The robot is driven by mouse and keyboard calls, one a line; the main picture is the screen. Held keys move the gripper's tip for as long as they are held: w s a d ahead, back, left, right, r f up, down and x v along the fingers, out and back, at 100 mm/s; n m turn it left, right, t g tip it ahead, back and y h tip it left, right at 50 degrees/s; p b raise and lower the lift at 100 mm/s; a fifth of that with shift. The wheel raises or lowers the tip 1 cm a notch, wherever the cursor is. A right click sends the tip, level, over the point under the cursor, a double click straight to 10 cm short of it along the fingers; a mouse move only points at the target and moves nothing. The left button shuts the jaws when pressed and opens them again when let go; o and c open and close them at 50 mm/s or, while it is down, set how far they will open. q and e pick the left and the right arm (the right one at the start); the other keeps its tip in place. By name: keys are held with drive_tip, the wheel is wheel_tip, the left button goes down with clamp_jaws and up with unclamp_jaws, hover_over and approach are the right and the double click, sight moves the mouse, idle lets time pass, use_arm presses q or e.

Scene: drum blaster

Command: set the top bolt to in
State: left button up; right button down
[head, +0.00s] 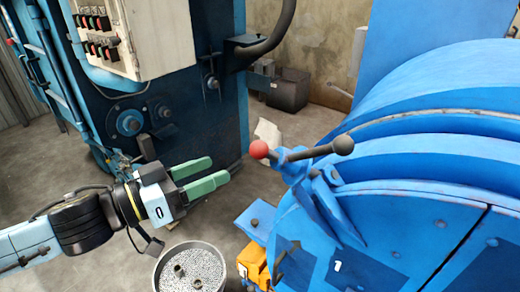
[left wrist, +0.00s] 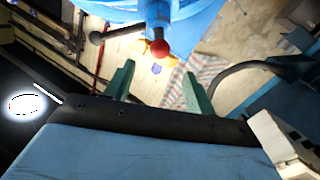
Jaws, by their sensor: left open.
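The top bolt (head: 302,154) is a bar handle on the blue drum machine (head: 430,215). It has a red ball (head: 259,149) at its left end and a dark ball (head: 343,145) at its right end. My left gripper (head: 219,168) is open and empty, left of the red ball and apart from it, with its green fingers pointing toward the drum. In the left wrist view, the red ball (left wrist: 160,48) shows just beyond the gap between the fingertips (left wrist: 158,70). The dark ball (left wrist: 96,38) is to its left. My right gripper is out of view.
A blue machine (head: 190,110) with a control box (head: 110,30) stands at the back left. A round bin of small pellets (head: 190,270) is on the floor below my gripper. A yellow block (head: 253,260) sits beside the drum.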

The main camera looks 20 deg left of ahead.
sight(260, 151)
use_arm(q)
drive_tip(key=p+x, duration=0.3)
drive_tip(key=x, duration=0.7)
drive_tip(key=shift+w+r, duration=0.1)
drive_tip(key=shift+w, duration=0.05)
drive_tip(key=shift+w+d+p, duration=0.3)
drive_tip(key=shift+w+d, duration=0.1)
drive_tip(key=shift+w, duration=0.1)
clamp_jaws()
